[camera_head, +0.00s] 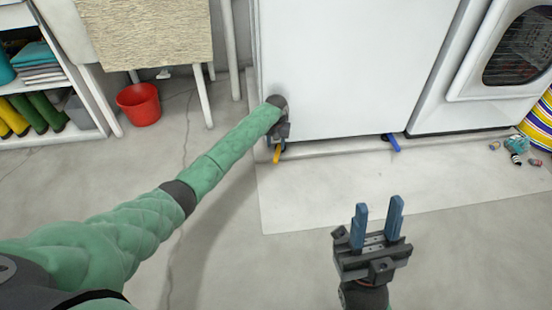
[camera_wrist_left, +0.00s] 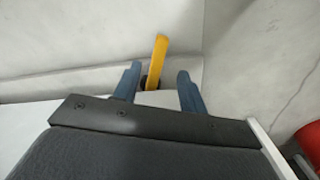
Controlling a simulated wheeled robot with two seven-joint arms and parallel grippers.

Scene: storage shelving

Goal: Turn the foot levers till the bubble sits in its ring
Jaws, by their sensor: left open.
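A yellow foot lever (camera_head: 277,154) sticks out at the bottom left corner of the white appliance (camera_head: 345,65). My left gripper (camera_head: 279,136) is down at that corner, right by the lever. In the left wrist view the open blue fingers of my left gripper (camera_wrist_left: 159,82) stand either side of the yellow lever (camera_wrist_left: 158,58), which is nearer the left finger; contact cannot be told. A blue foot lever (camera_head: 392,142) is at the appliance's bottom right. My right gripper (camera_head: 377,218) is open and empty above the floor. No bubble or ring is visible.
A second white appliance (camera_head: 464,112) with a dark round door stands at the right. A red bucket (camera_head: 139,105), a table and a shelf (camera_head: 75,137) are at the left. Small items (camera_head: 516,147) lie by a striped basket (camera_head: 540,124). Front floor is clear.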

